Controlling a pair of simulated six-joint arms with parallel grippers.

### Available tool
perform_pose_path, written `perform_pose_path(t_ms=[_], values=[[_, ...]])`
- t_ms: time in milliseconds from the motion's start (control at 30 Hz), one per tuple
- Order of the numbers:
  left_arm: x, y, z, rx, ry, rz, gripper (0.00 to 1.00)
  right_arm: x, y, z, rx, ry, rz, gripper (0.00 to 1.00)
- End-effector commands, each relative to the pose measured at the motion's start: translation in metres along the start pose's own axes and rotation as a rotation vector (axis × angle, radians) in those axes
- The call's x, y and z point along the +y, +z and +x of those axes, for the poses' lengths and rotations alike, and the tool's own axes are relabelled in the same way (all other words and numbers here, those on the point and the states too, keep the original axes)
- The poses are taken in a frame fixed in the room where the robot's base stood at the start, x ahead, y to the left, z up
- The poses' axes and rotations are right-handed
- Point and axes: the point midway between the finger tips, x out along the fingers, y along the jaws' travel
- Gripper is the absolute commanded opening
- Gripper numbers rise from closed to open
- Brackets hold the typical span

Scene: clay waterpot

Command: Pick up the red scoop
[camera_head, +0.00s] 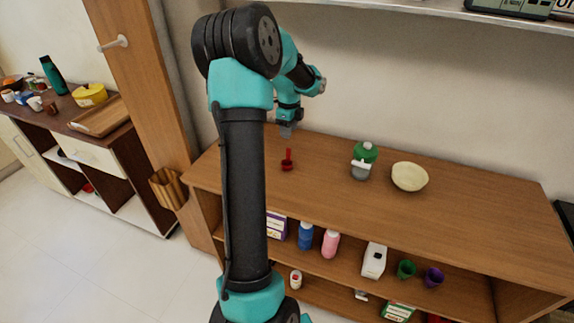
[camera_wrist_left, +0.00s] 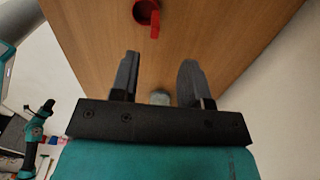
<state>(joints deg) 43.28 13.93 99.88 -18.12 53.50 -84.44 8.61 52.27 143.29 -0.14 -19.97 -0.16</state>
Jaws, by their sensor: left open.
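The red scoop (camera_head: 287,164) is small, with a round cup and an upright-looking handle, and rests on the wooden shelf top. It also shows at the top of the left wrist view (camera_wrist_left: 147,14), beyond the fingertips. My left gripper (camera_head: 287,132) is just behind the scoop in the head view, above the tabletop. In the left wrist view its two dark fingers (camera_wrist_left: 158,68) are apart with nothing between them, and the scoop is clear of them. My right gripper is not in view.
On the same wooden top (camera_head: 480,215), a green-and-grey container (camera_head: 363,160) and a cream bowl (camera_head: 409,177) stand right of the scoop. The lower shelf holds bottles, including a pink one (camera_head: 330,244), and cups. The wall is close behind. Free room lies in front of the scoop.

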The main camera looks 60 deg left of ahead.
Motion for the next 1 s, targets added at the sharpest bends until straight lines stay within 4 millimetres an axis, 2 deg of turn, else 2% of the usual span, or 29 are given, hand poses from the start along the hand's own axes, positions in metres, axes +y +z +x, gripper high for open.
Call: perform_pose_path(t_ms=[100, 300, 767, 1000], values=[[0.001, 0.000, 0.022, 0.000, 0.005, -0.001, 0.43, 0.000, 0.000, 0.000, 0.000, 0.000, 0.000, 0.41], [0.001, 0.000, 0.048, 0.000, 0.003, 0.001, 0.43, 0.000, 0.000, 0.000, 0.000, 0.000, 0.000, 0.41], [0.001, 0.000, 0.055, 0.000, 0.001, 0.000, 0.43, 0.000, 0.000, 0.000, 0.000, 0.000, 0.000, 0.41], [0.007, 0.001, 0.083, 0.001, 0.004, -0.001, 0.43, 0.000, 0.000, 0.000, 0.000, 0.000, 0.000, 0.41]])
